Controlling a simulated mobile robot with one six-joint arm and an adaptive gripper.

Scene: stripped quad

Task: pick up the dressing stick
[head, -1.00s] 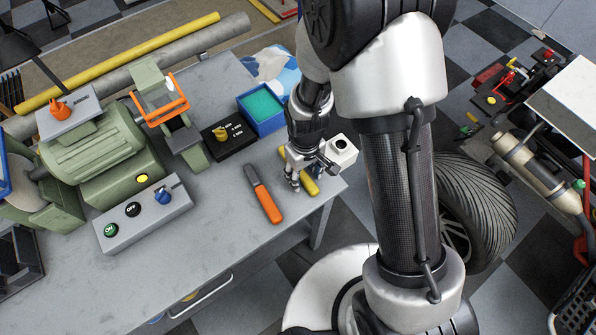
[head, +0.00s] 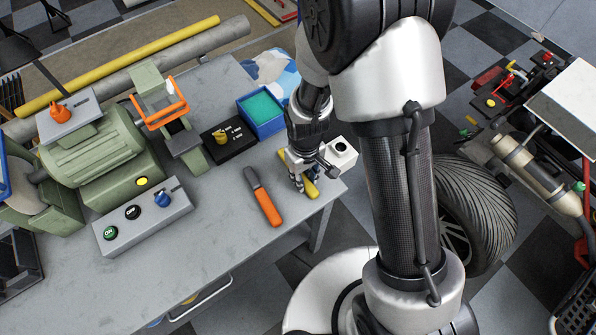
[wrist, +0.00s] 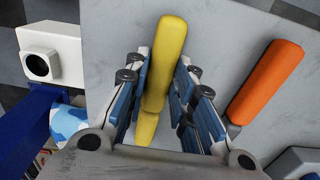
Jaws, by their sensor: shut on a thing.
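The yellow dressing stick (head: 312,190) lies at the right end of the grey bench, close to its front edge. In the wrist view the stick (wrist: 165,58) runs lengthwise between the blue-padded fingers of my gripper (wrist: 166,82). My gripper is shut on it, and the stick's thick end sticks out beyond the fingertips. In the head view my gripper (head: 298,182) is low over the bench and hides the middle of the stick. I cannot tell whether the stick is off the bench top.
An orange-handled tool (head: 265,203) lies left of my gripper. A white box with a round black opening (head: 342,150) stands close on the right.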

